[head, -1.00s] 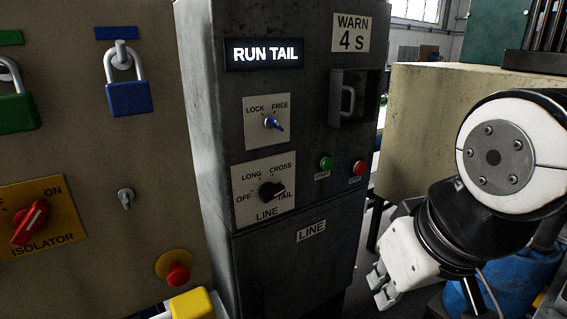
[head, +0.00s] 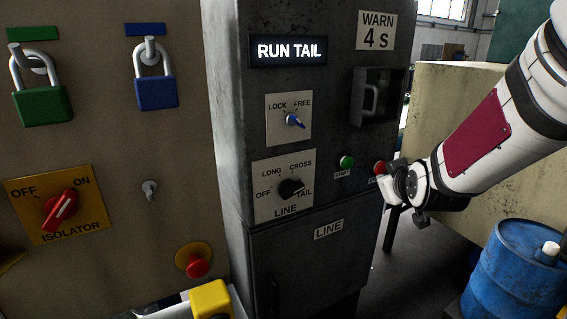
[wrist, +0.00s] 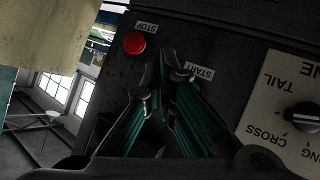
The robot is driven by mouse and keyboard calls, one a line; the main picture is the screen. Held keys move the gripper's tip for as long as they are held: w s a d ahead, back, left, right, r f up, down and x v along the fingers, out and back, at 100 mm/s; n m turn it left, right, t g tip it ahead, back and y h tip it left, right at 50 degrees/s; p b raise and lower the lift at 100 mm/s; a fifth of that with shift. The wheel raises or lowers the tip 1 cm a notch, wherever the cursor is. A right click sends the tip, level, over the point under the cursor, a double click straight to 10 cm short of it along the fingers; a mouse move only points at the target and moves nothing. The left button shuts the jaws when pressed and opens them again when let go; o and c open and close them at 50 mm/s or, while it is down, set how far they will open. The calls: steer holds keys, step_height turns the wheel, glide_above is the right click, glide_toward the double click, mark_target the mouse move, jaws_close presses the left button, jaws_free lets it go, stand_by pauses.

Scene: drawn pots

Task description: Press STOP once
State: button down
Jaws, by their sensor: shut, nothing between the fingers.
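The red STOP button (head: 379,168) is on the right of the grey cabinet's front (head: 330,190), with its label partly hidden by my gripper. In the wrist view the STOP button (wrist: 135,43) and its label show upside down, just beyond my fingertips and to their left. My gripper (head: 384,190) is close to the panel, just below and right of the button. Its fingers (wrist: 162,72) are shut and empty. I see no contact with the button. The green START button (head: 347,162) is left of STOP; in the wrist view only its label shows clearly.
The lit display (head: 289,50) reads RUN TAIL. A LINE selector (head: 291,188) and a LOCK/FREE knob (head: 294,120) are left of the buttons. A handle recess (head: 377,97) is above them. A blue drum (head: 513,270) stands at lower right.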

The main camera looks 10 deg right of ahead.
mark_target(381, 169)
steer(key=w+d+f+n+t+h, duration=0.1)
steer(key=w+d+f+t+h, duration=0.1)
steer(key=d, duration=0.4)
steer(key=w+d+f+n+t+h, duration=0.1)
steer(key=w+d+f+t+h, duration=0.1)
steer(key=d, duration=0.5)
steer(key=shift+w+d+f+n+t+h, duration=0.25)
steer(key=shift+f+t+h, duration=0.25)
steer(key=shift+f, duration=0.8)
steer(key=shift+a, duration=0.1)
steer(key=w+a+b, duration=0.2)
steer(key=w+a, duration=0.1)
steer(key=w, duration=0.5)
steer(key=shift+w+b, duration=0.15)
steer(key=shift+b, duration=0.25)
steer(key=shift+w+a+b, duration=0.1)
steer(key=shift+w+b, duration=0.25)
